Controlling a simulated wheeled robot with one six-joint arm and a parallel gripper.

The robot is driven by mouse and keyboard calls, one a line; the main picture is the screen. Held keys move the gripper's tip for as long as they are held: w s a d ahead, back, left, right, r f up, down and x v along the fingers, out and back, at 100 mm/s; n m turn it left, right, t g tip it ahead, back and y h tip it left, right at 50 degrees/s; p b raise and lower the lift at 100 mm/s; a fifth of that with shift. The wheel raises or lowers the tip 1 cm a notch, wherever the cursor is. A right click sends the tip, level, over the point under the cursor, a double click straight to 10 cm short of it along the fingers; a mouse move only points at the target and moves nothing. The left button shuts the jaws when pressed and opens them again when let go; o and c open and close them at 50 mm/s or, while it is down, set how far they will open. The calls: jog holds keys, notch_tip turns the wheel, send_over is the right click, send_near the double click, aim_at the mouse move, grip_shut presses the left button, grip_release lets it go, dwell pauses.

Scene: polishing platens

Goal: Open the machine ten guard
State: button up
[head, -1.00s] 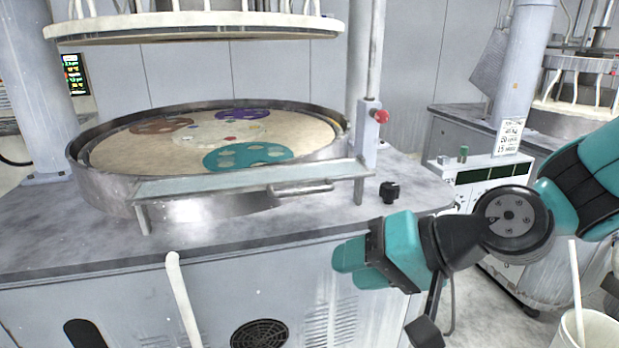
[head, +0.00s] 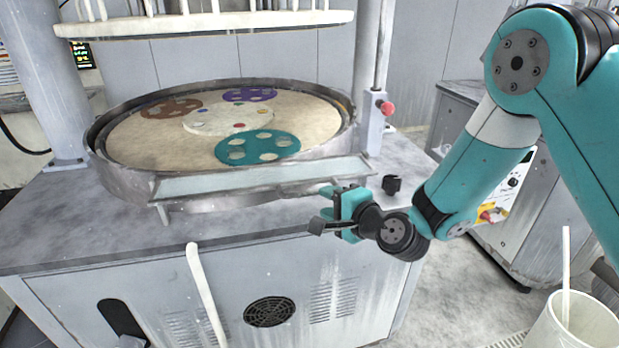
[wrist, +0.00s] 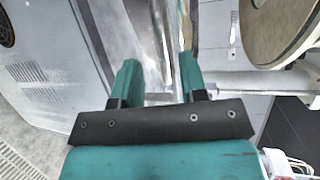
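The guard (head: 262,177) is a low, pale clear panel across the front of the big round platen on the near machine. It stands in front of the platen rim. A short bar handle is on its right front side and is partly hidden by my gripper (head: 335,208). My gripper is just in front of the guard's right end, above the bench's front edge. In the wrist view, the two teal fingers (wrist: 158,78) are apart, with nothing clearly held between them. I cannot tell whether a finger touches the handle. No machine number is legible on this machine.
Teal (head: 258,147), purple and brown perforated discs lie on the platen. A black knob (head: 391,184) and a post with a red button (head: 387,108) stand right of the guard. A white pipe (head: 205,295) rises in front of the cabinet. A white bucket (head: 575,325) is at lower right.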

aim_at(311, 193)
jog(key=p+x, duration=0.2)
jog(key=x, duration=0.5)
jog(key=shift+w+f+p, duration=0.1)
jog(key=shift+p, duration=0.25)
grip_shut()
